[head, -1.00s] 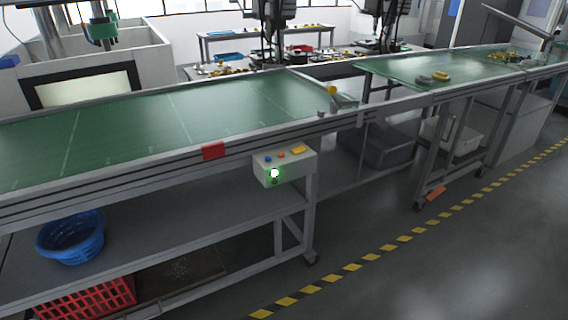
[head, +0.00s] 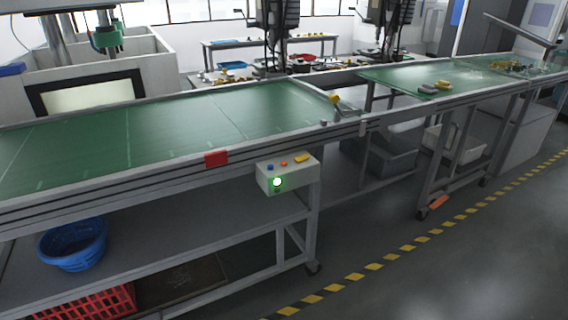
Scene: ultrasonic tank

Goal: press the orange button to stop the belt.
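A pale control box (head: 289,180) hangs at the front edge of the green belt (head: 170,128), near the picture's middle. On its top are a small orange button (head: 284,164), a blue button (head: 270,167) to its left and a yellow piece (head: 302,158) to its right. A round green lamp (head: 277,182) glows on the box front. Pale cross lines show on the belt. Neither of my grippers is in view, and nothing covers the orange button.
A red tag (head: 216,158) sits on the belt's side rail. A blue basket (head: 72,246) and a red crate (head: 97,302) are under the belt. A second green belt section (head: 385,77) with small parts continues right. The floor in front is clear, with yellow-black tape (head: 372,267).

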